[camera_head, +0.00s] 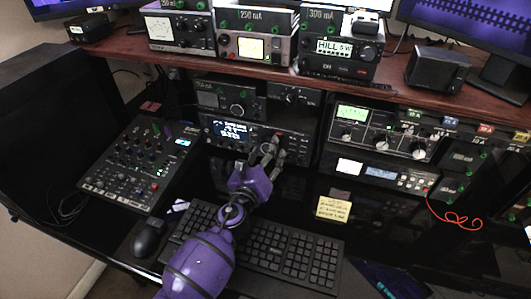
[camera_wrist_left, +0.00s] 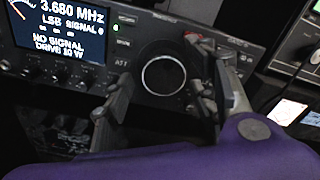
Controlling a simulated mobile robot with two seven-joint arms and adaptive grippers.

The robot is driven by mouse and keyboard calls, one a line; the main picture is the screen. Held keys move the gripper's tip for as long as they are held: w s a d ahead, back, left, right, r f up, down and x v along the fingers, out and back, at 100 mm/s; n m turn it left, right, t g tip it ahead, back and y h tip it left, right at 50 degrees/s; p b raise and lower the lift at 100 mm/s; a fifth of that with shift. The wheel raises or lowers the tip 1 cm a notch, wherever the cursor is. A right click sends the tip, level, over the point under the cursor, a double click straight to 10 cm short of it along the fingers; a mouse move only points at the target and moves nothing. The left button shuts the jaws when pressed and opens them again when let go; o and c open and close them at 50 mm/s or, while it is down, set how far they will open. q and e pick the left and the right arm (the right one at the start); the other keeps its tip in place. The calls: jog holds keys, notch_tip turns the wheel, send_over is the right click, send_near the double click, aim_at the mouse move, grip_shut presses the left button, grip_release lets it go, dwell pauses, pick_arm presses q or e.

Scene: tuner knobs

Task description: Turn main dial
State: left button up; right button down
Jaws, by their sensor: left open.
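The main dial (camera_wrist_left: 163,75) is a large round black knob with a bright ring, on the front of the radio (camera_head: 225,134). The radio's lit screen (camera_wrist_left: 60,28) reads 3.680 MHz, LSB signal, no signal, drive 10 W. My left gripper (camera_head: 268,148) reaches over the keyboard to the radio front. It is open, with one finger on each side of the dial in the left wrist view; dark gaps show between fingers and dial there. In the head view the gripper mostly hides the dial. My right gripper is not in view.
A keyboard (camera_head: 290,255) and a mouse (camera_head: 149,238) lie below my left arm. A mixer (camera_head: 140,165) stands at left. More radio gear (camera_head: 385,140) is at right, with a yellow note (camera_head: 333,208) on the dark desk. A wooden shelf (camera_head: 200,62) overhangs the radio.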

pick_arm(q)
jog(key=c, duration=1.1)
jog(key=shift+a+f+n, duration=0.1)
jog(key=shift+a+n, duration=0.05)
jog(key=shift+n, duration=0.25)
jog(key=n, duration=0.3)
jog(key=shift+f+b, duration=0.1)
jog(key=shift+b, duration=0.2)
jog(key=n, duration=0.3)
jog(key=shift+n, duration=0.3)
jog(key=n, duration=0.4)
jog(key=shift+s+f, duration=0.1)
jog(key=shift+d+f+n, duration=0.1)
jog(key=shift+d+n, duration=0.05)
jog(key=shift+n, duration=0.95)
jog(key=shift+d+n, duration=0.1)
jog(key=shift+n, duration=1)
